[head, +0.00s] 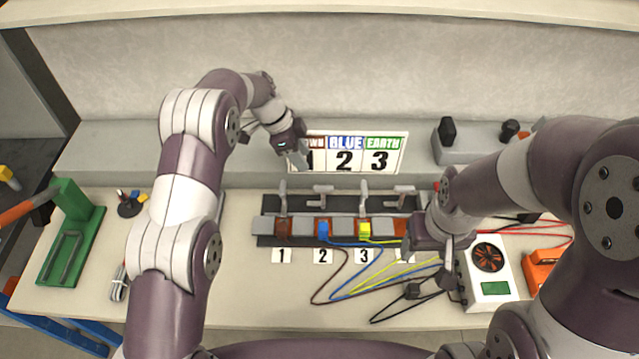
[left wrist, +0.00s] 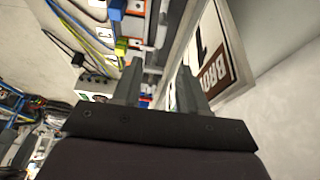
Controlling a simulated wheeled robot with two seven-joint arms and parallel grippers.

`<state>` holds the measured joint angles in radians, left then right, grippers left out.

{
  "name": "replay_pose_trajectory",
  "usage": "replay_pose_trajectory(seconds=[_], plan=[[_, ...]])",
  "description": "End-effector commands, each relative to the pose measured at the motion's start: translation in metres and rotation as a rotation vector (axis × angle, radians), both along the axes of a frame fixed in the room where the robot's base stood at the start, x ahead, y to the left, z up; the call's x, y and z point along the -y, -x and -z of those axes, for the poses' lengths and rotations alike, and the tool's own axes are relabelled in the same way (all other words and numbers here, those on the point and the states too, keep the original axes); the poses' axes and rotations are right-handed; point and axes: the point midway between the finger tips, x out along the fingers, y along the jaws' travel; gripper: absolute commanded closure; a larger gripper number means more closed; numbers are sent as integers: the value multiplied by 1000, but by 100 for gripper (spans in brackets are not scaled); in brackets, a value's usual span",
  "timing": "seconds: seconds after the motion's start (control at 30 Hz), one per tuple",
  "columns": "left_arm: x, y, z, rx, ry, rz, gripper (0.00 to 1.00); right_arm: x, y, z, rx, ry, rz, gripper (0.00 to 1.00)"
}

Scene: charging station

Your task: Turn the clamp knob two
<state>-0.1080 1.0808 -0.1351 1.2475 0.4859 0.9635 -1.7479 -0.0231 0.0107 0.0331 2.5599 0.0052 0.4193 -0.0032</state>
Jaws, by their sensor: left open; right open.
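The clamp block (head: 262,240) lies on the bench with a row of grey levers. Clamp knob two (head: 323,190), above the blue plug (head: 323,230) and label 2 (head: 323,256), has its bar crosswise. The knob above label 1 (head: 283,190) has its bar pointing away from me. My left gripper (head: 301,160) is open and empty, above and behind the block, in front of the sign. Its two fingers (left wrist: 160,78) stand apart in the left wrist view. My right gripper (head: 446,262) is open at the block's right end, hiding part of label 4.
The number sign (head: 375,155) leans behind the block. A yellow plug (head: 364,230) sits in the block; coloured wires run across the bench front. A white meter (head: 487,265) stands right, a green stand (head: 75,235) far left. Bench (head: 240,290) front-left of the block is clear.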

Motion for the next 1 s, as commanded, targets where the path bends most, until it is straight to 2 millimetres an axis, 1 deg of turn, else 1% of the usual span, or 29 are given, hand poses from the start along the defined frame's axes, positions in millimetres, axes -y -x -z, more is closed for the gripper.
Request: replay_pose_trajectory(seconds=[0.03,0.2,0.3,0.33,0.4,0.5,0.63,0.87,0.9,0.93,0.97,1.0], plan=[[3,0,16,1,-1,4,57,0,0,16,0,0,0,37],[18,0,62,2,-2,4,57,0,0,65,-1,0,0,37],[28,0,85,2,-2,2,57,0,0,88,-1,0,0,37],[31,1,81,-1,-3,2,57,0,1,78,-2,0,0,37],[36,1,92,-2,-3,1,57,0,0,76,0,0,0,37],[42,0,102,-1,-3,0,57,0,0,68,0,0,0,37],[45,0,111,1,-3,1,57,0,0,67,0,0,0,37],[46,0,113,2,-3,-1,57,0,0,68,0,0,0,37],[46,0,113,2,-3,-1,64,0,0,68,0,0,0,37],[46,0,113,2,-3,-1,74,0,0,68,0,0,0,37],[46,0,113,2,-3,-1,84,0,0,68,0,0,0,37],[46,0,113,2,-3,-1,96,0,0,68,0,0,0,37]])
